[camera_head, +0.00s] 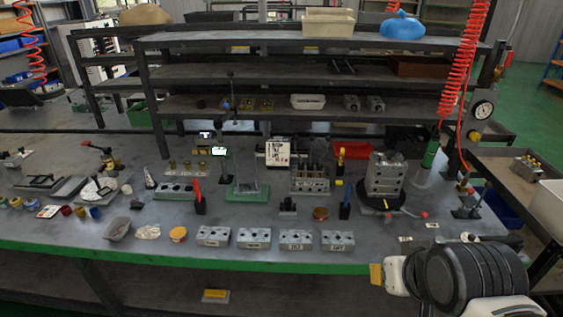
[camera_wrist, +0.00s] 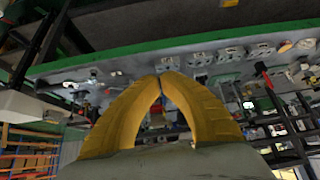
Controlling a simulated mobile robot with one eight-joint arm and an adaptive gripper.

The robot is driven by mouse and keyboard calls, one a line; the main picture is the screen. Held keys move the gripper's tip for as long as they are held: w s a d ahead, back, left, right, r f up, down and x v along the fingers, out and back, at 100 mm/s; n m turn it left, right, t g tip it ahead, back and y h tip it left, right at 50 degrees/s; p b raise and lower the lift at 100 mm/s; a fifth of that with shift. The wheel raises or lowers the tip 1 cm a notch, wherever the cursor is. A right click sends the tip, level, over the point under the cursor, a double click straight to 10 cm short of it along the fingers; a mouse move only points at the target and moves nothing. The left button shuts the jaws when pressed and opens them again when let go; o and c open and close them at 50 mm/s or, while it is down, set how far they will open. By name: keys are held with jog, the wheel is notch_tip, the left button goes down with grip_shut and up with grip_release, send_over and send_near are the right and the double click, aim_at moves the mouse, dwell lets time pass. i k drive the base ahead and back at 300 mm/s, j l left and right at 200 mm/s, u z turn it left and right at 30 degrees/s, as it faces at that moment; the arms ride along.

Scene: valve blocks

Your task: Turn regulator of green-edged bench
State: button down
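The bench (camera_head: 150,258) has a green front edge and spans most of the head view. Its edge (camera_wrist: 110,54) crosses the upper part of the wrist view, which looks upside down. A round white gauge (camera_head: 483,110) is mounted by the shelf post at the bench's right end. My gripper (camera_head: 376,274) is low at the right, in front of the green edge and well short of the gauge. Its yellow fingers (camera_wrist: 160,76) meet at the tips with nothing between them.
A red coiled hose (camera_head: 458,70) hangs left of the gauge. Several metal valve blocks (camera_head: 254,238) line the bench front. A round black stand (camera_head: 385,203) bears a larger block. A side table (camera_head: 510,185) with a white bin (camera_head: 548,205) stands at the right.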

aim_at(474, 136)
jog(key=i+l, duration=0.4)
jog(key=i, duration=0.2)
jog(key=i+l+u, duration=0.15)
jog(key=i+l, duration=0.25)
jog(key=i, duration=0.25)
